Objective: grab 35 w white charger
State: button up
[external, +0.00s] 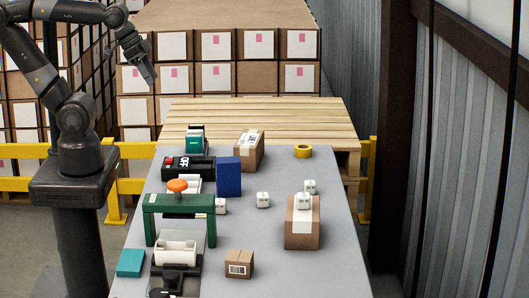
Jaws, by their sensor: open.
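Several small white blocks that look like chargers are on the grey table (335,245). One white charger (263,200) stands alone near the middle. Another white charger (303,201) appears to rest on top of a brown carton (302,236), and one more (310,186) is just behind it. A further white block (220,206) is partly hidden beside the green frame. I cannot read which is 35 W. My gripper (149,77) is open, high at the upper left, far from all of them, with nothing visible in it.
A green frame with an orange knob (177,185), a dark blue box (229,177) and a black-and-red case (188,167) crowd the left side. A tilted carton (249,151), yellow tape roll (303,151), small carton (239,263) and teal box (130,263) also lie there.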

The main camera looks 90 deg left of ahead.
jog(key=shift+o, duration=0.5)
jog(key=shift+w, duration=0.1)
jog(key=g, duration=0.1)
send_over(310, 182)
jog(key=s, duration=0.4)
notch_tip(310, 182, down, 22)
jog(key=shift+n, duration=0.3)
jog(key=x, duration=1.1)
jog(key=shift+a+f, duration=0.15)
jog(key=shift+f, duration=0.1)
